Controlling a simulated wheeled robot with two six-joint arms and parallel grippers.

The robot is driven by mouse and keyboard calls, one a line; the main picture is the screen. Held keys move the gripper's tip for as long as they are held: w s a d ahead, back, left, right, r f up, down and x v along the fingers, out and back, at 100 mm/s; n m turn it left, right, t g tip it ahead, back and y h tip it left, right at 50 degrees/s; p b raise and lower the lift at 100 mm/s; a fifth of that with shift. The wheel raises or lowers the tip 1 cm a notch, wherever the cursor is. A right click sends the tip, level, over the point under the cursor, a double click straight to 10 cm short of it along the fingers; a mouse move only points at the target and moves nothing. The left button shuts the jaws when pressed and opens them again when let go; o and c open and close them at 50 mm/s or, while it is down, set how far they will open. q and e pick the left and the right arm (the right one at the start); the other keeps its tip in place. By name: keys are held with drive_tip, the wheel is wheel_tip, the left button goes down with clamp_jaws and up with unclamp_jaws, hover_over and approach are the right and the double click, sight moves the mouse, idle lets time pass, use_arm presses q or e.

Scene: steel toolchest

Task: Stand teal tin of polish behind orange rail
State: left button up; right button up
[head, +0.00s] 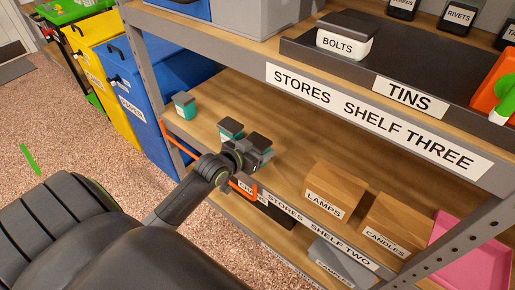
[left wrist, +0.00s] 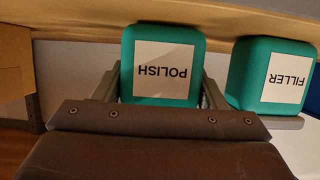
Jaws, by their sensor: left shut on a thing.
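The teal tin of polish is gripped by my left gripper (head: 248,154). In the head view its dark lid (head: 260,140) shows and the gripper hides most of its body. In the left wrist view, which is upside down, the POLISH label (left wrist: 163,72) faces me between the two fingers. The tin looks upright, at the shelf's front; whether it touches the board I cannot tell. The orange rail (head: 243,189) runs along the front edge of shelf two, and my gripper reaches over it. A teal FILLER tin (head: 230,128) stands close on the left; it also shows in the left wrist view (left wrist: 270,75).
Another teal tin (head: 184,106) stands farther left on the shelf. A LAMPS box (head: 334,187) and a CANDLES box (head: 391,222) stand to the right, with a pink tray (head: 480,245) beyond. Shelf three (head: 350,95) overhangs. Bare board lies behind the tins.

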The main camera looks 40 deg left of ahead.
use_arm(q)
drive_tip(key=o, duration=1)
drive_tip(key=shift+f, duration=0.15)
drive_tip(key=shift+o, duration=0.2)
drive_tip(key=shift+r, duration=0.25)
drive_tip(key=shift+s, duration=0.35)
drive_tip(key=d+p+v, duration=0.1)
drive_tip(key=p+v, duration=0.2)
drive_tip(key=v, duration=0.7)
drive_tip(key=s+d+f+n+g, duration=0.1)
drive_tip(key=s+d+f+g, duration=0.2)
drive_tip(key=s+f+g, duration=0.3)
drive_tip(key=s+d+f+n+g, duration=0.1)
drive_tip(key=s+d+f+g, duration=0.2)
drive_tip(key=s+f, duration=1.2)
drive_tip(key=s+g, duration=0.1)
drive_tip(key=g, duration=0.2)
drive_tip(key=shift+s+y, duration=0.35)
drive_tip(key=shift+y, duration=0.05)
use_arm(e)
drive_tip(key=s+f, duration=0.1)
drive_tip(key=d+f+g, duration=0.1)
drive_tip(key=f, duration=0.1)
drive_tip(key=shift+s+g+h, duration=0.3)
drive_tip(key=shift+s, duration=0.1)
